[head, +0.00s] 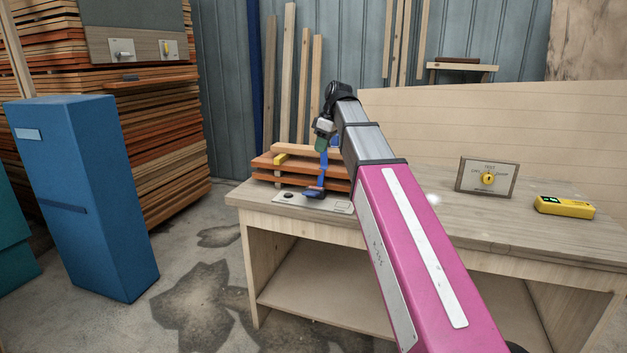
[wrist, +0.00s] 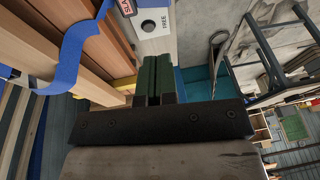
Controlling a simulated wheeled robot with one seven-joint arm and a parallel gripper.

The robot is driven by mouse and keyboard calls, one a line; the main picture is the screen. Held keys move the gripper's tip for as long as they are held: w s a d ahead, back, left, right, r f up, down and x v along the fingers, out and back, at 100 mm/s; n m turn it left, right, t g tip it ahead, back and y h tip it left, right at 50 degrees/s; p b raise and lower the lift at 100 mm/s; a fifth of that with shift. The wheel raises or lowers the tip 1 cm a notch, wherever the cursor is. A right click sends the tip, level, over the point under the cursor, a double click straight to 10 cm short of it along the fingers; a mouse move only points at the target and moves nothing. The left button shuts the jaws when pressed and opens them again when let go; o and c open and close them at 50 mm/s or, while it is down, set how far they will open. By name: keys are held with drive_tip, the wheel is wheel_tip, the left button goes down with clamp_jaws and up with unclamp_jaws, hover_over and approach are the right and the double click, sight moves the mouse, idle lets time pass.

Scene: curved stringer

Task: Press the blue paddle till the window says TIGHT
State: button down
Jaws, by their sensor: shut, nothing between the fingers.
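My gripper (head: 320,143) is over the left end of the workbench, above a stack of boards. In the wrist view its green fingers (wrist: 153,80) are together with nothing between them. A dark blue block, which looks like the paddle (head: 314,192), sits on a pale plate (head: 289,199) below my gripper, apart from it. A blue strap (head: 323,168) rises from it; the strap also shows in the wrist view (wrist: 70,52). There, a label (wrist: 127,6) reads "SLA", cut off at the edge. The plate (wrist: 158,42) carries a dark round spot beside the word "FREE". I cannot pick out the paddle in the wrist view.
The stacked boards (head: 275,170) stand close behind the plate. A framed sign with a yellow knob (head: 488,178) and a yellow device with a green display (head: 564,207) are on the bench (head: 440,230) at right. A blue cabinet (head: 85,200) stands at left.

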approach(308, 193)
drive_tip(key=x, duration=0.2)
drive_tip(key=w+x, duration=0.1)
drive_tip(key=x, duration=0.2)
drive_tip(key=shift+w+a, duration=0.1)
drive_tip(key=shift+x, duration=0.85)
drive_tip(key=shift+s, duration=0.2)
